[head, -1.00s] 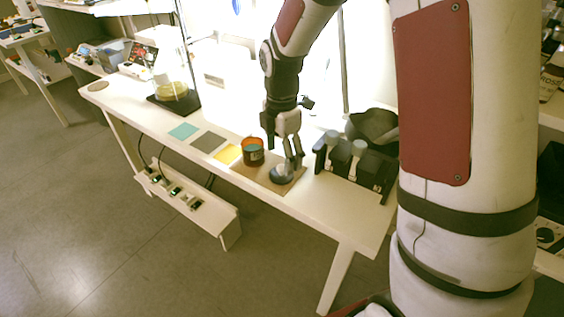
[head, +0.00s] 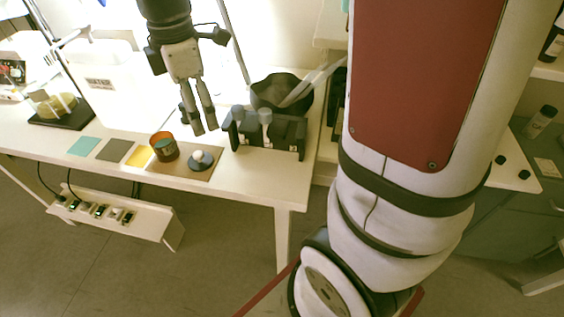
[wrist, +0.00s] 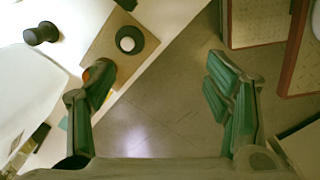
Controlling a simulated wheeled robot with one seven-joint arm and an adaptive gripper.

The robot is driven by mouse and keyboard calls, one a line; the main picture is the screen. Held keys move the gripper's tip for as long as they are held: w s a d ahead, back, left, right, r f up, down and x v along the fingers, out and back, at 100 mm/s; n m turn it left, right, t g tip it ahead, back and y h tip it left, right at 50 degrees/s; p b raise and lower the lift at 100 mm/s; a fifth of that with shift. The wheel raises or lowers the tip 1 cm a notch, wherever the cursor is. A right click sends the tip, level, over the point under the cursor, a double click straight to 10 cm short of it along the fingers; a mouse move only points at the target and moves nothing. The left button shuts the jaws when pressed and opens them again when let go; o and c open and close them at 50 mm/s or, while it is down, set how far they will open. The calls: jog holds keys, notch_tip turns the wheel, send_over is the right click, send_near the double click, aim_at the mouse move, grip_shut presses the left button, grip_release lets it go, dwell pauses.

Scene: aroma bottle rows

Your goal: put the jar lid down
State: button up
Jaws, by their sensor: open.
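The jar lid (head: 201,161), a dark disc with a pale round knob, lies on a brown board (head: 181,177) on the white table. In the wrist view the lid (wrist: 129,40) lies on the board, apart from both fingers. The amber jar (head: 164,148) stands upright on the same board, left of the lid; its top looks uncovered. My gripper (head: 205,131) is open and empty, raised above and behind the lid. In the wrist view the left finger hides most of the jar.
A black rack (head: 268,131) with pale-topped bottles stands just right of the lid, with a dark bin (head: 282,92) behind it. Yellow (head: 140,156), grey and teal squares lie to the left. The table's front edge (head: 230,197) is close to the board.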

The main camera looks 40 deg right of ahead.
jog(key=s+r+m, duration=0.2)
jog(key=s+m, duration=0.6)
jog(key=s, duration=0.4)
jog(key=s+r+m+t, duration=0.1)
jog(key=s+m, duration=0.6)
jog(key=s, duration=0.5)
jog(key=shift+s+r+m, duration=0.35)
jog(key=shift+r+m, duration=0.05)
